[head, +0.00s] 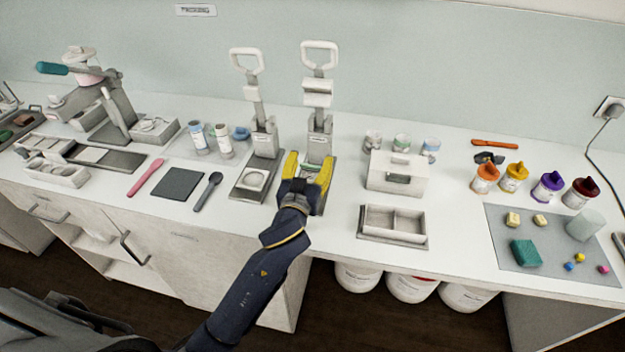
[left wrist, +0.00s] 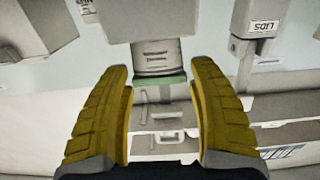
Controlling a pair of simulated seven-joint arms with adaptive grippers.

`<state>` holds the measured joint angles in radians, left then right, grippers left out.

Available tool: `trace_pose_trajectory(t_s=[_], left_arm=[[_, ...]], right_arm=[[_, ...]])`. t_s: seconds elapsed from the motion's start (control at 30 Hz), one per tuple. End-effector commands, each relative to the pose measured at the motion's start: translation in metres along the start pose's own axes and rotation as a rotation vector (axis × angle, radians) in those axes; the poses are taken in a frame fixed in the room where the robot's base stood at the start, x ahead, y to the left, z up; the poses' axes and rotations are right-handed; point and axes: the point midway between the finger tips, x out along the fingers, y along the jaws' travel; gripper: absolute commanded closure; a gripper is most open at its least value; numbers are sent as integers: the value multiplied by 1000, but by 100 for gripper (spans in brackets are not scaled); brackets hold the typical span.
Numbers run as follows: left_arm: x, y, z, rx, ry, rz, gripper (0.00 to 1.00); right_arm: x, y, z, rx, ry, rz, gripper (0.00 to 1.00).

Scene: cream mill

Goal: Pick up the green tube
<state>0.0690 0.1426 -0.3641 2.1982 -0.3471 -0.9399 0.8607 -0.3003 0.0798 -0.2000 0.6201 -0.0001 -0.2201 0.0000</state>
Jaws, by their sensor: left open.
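My left gripper (head: 308,165) is open in front of the right-hand hand press (head: 319,122). In the left wrist view its two yellow fingers (left wrist: 160,72) stand wide apart. Between and beyond the fingertips, a green band (left wrist: 160,80) shows under the press's grey block (left wrist: 156,55); it looks like the green tube's edge, apart from both fingers. My right gripper is not in view.
A second hand press (head: 263,140) stands close on the left. A white lidded box (head: 397,173), a divided tray (head: 392,226) and several jars are to the right. A grey mat (head: 498,235) holds small blocks. The counter's front edge runs below the gripper.

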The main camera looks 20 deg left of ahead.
Motion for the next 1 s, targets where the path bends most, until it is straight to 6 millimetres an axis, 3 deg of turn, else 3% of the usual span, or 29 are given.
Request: trace_pose_trajectory(t_s=[0.13,0.67,1.0], left_arm=[[0,0,0,0,0,0,40],[0,0,0,0,0,0,100],[0,0,0,0,0,0,100]], right_arm=[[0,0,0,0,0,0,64],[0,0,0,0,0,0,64],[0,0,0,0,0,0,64]])
